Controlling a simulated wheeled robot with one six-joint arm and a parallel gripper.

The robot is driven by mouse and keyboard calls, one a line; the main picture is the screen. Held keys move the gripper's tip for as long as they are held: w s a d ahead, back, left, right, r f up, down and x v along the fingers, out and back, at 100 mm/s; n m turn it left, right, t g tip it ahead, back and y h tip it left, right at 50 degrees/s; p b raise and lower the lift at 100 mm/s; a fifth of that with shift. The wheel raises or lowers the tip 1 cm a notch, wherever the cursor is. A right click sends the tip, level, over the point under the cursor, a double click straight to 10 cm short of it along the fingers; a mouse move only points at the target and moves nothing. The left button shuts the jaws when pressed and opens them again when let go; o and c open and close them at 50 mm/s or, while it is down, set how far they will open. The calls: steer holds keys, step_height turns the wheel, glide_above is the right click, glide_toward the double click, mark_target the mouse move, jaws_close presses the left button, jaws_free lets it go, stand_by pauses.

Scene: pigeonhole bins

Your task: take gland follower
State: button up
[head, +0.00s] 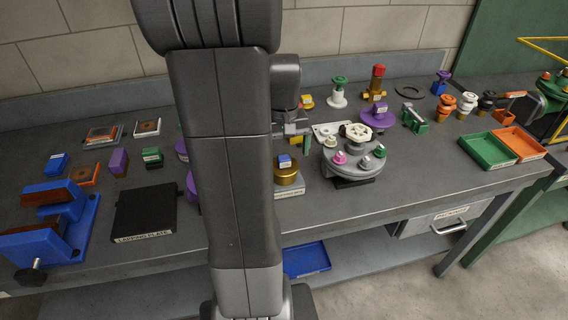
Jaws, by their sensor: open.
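My gripper (293,136) is over the middle of the bench, partly hidden behind my own arm. Its jaws are open, and small yellow and green shapes show around the fingertips. I cannot tell which part is the gland follower; the small labels are unreadable. A gold round part (288,177) with a blue labelled block (284,160) on top sits on a pale block, just below the gripper in the picture.
Blue vise (75,238) and black lapping plate (145,213) are at left. Valve parts, including a green-topped white one (338,93) and a red-topped one (376,83), stand at the back. Green tray (487,150) and orange tray (518,143) are at right. The front right bench is clear.

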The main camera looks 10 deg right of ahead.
mark_target(285, 158)
steer(key=f, duration=0.3)
steer(key=shift+d+f, duration=0.2)
steer(key=shift+s, duration=0.1)
steer(key=shift+c, duration=0.3)
steer(key=c, duration=1)
steer(key=shift+c, duration=0.3)
steer(key=shift+r, duration=0.1)
